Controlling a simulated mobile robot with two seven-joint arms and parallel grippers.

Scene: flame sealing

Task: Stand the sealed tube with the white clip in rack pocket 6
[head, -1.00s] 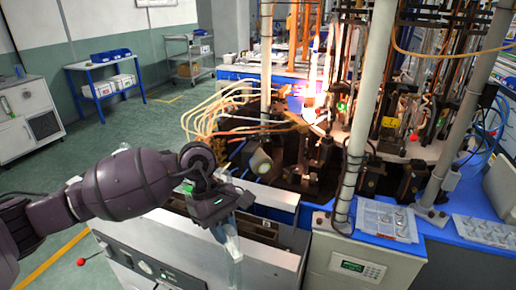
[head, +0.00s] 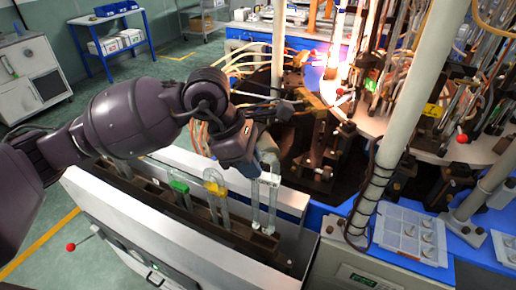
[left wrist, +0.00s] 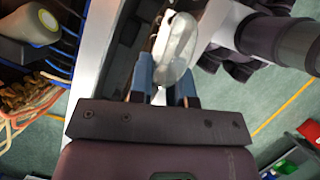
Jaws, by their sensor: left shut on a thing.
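My left gripper (head: 262,160) is over the right part of the dark rack (head: 237,243), pointing down. It is shut on a clear glass tube (head: 256,205), which hangs upright below the fingers. Its lower end meets the rack's top in the picture; I cannot tell whether it is in a pocket. A small whitish piece near its top may be the white clip. In the left wrist view the clear tube (left wrist: 176,48) shows between the blue fingers (left wrist: 164,85). Pocket numbers are not readable. My right gripper is not in view.
Tubes with a green clip (head: 179,187) and a yellow clip (head: 214,181) stand in the rack left of my gripper. Pale panels (head: 160,225) flank the rack. The burner machine with a bright flame (head: 335,55) is behind, and a grey post (head: 385,150) stands to the right.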

